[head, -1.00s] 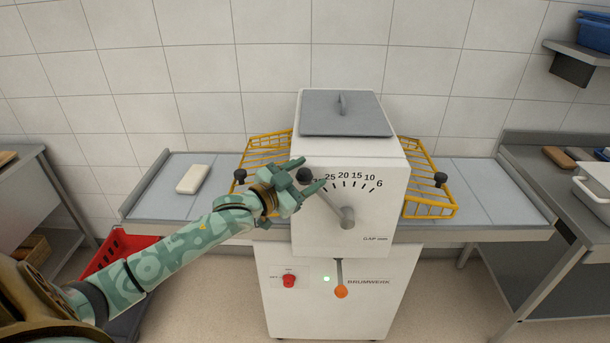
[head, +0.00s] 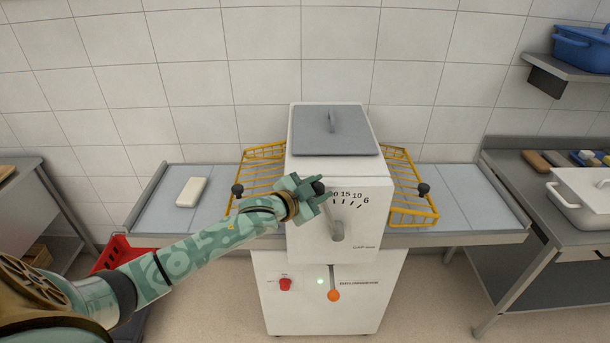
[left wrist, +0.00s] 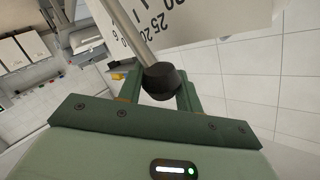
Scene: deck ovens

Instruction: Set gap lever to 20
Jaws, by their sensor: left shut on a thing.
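The gap lever (head: 335,228) is a grey metal arm on the front of the white sheeter head, with a dark round knob (head: 319,188) at its upper left end. My left gripper (head: 312,194) is shut on that knob, in front of the dial (head: 350,198). The lever points up and slightly left, near the 20 mark; the gripper hides the higher numbers, so the exact reading cannot be told. My right gripper is not in view.
Yellow wire guards (head: 408,187) flank the head. A white block (head: 191,192) lies on the left belt.

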